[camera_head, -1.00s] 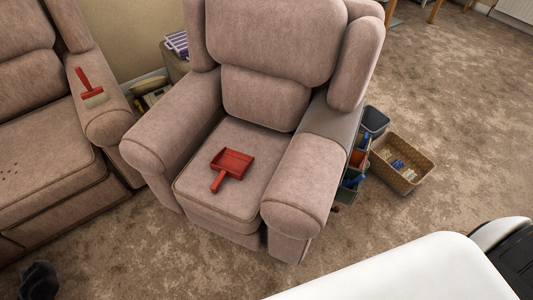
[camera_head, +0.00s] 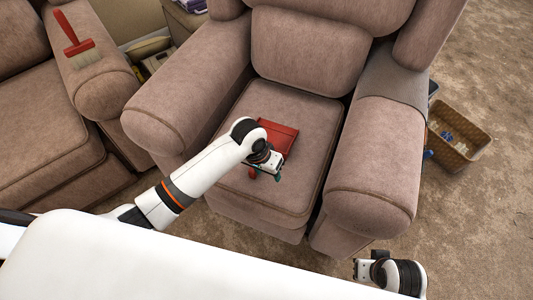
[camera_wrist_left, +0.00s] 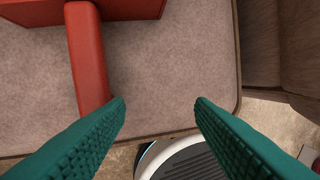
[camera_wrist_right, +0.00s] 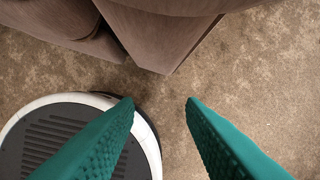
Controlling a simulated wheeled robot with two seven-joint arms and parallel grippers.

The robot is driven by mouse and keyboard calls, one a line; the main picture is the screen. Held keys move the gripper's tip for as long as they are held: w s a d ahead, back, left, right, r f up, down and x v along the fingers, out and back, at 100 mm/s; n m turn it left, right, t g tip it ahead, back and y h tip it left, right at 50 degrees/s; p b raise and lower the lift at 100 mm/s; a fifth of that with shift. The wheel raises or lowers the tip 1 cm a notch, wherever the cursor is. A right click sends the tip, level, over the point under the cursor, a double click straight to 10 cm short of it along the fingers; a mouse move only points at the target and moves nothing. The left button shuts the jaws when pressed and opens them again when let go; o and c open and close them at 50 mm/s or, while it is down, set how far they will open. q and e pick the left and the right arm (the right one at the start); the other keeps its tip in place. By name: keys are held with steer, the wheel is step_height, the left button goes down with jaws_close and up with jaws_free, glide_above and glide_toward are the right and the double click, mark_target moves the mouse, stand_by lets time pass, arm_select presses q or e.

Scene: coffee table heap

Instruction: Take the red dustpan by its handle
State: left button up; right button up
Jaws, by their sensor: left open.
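The red dustpan (camera_head: 282,136) lies on the seat of the armchair (camera_head: 300,110), partly hidden by my left arm in the head view. Its handle points toward the seat's front edge. My left gripper (camera_head: 266,177) is over the seat by the handle. In the left wrist view the handle (camera_wrist_left: 88,55) lies left of the gap between the open green fingers (camera_wrist_left: 160,104), its end by the left fingertip. I cannot tell whether they touch. My right gripper (camera_wrist_right: 160,103) is open and empty above the carpet, in front of the armchair's right side.
The armchair's thick arms (camera_head: 190,95) flank the seat. A red-handled brush (camera_head: 78,45) lies on the sofa arm at the left. A wicker basket (camera_head: 465,125) stands on the carpet at the right. The carpet on the right is mostly clear.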

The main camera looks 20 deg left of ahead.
arm_select(q)
steer(key=w+a+r, duration=0.1)
steer(key=w, duration=0.1)
steer(key=w+a+r+y+b, duration=0.1)
steer(key=w+r, duration=0.1)
steer(key=w+a+r+n+g+y+b, duration=0.1)
steer(key=w+a+r, duration=0.1)
steer(key=shift+w+r, duration=0.25)
steer(key=shift+w, duration=0.1)
step_height(320, 180, down, 4)
steer(key=shift+r+b, duration=0.1)
steer(key=shift+b, duration=0.85)
arm_select(e)
steer(key=v, duration=0.6)
arm_select(q)
steer(key=shift+f, duration=0.5)
steer(key=shift+s+f+b, duration=0.15)
steer(key=shift+f+b, duration=0.5)
steer(key=shift+f, duration=0.3)
step_height(320, 180, down, 3)
steer(key=shift+r+b, duration=0.15)
steer(key=shift+b, duration=0.4)
arm_select(e)
steer(key=w+a+t+y, duration=0.1)
steer(key=w+t, duration=0.4)
steer(key=w, duration=0.1)
steer(key=shift+w+a+r, duration=0.35)
steer(key=shift+a+r, duration=0.05)
